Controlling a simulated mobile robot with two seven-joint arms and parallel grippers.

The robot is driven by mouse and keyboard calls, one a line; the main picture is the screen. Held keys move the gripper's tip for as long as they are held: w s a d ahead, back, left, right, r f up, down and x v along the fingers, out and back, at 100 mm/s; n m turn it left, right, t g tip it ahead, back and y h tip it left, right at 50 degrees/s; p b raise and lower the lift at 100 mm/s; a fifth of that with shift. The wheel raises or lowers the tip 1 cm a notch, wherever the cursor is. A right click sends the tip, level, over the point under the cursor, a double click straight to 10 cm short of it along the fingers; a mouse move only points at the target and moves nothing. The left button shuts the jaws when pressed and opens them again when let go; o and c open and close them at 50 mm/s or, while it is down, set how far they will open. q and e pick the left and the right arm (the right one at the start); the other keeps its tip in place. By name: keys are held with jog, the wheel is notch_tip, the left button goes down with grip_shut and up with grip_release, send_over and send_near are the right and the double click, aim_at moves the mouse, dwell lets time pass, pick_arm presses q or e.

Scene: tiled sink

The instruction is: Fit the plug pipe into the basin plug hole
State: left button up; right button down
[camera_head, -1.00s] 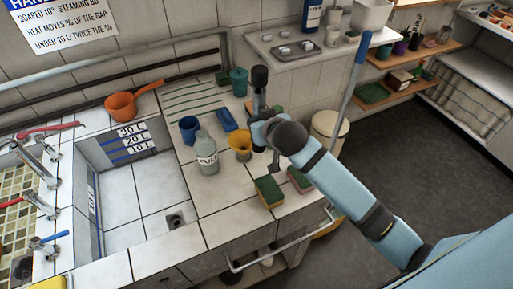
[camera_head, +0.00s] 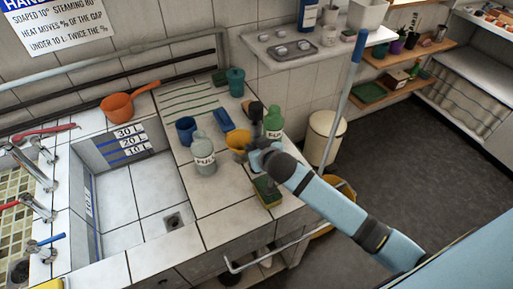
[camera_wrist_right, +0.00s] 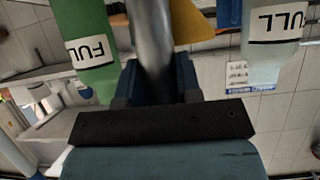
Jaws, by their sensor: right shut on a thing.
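The basin (camera_head: 115,205) is a white tiled sink at the left in the head view. Its plug hole (camera_head: 173,221) is a dark opening in a grey square on the floor and is uncovered. My right gripper (camera_head: 257,147) is over the counter right of the basin, between a yellow funnel-like vessel (camera_head: 236,141) and a green bottle (camera_head: 273,121). In the right wrist view it is shut on a grey cylinder, seemingly the plug pipe (camera_wrist_right: 150,40). The pipe's lower end is hidden. My left gripper is out of view.
A clear bottle (camera_head: 202,155), a blue cup (camera_head: 187,130) and a green-yellow sponge (camera_head: 267,191) stand close on the counter (camera_head: 225,195). An orange ladle (camera_head: 118,106) lies behind the basin. Taps (camera_head: 35,205) line its left edge. The basin inside is empty.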

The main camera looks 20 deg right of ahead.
jog(key=shift+f, duration=0.1)
jog(key=c, duration=0.8)
grip_release()
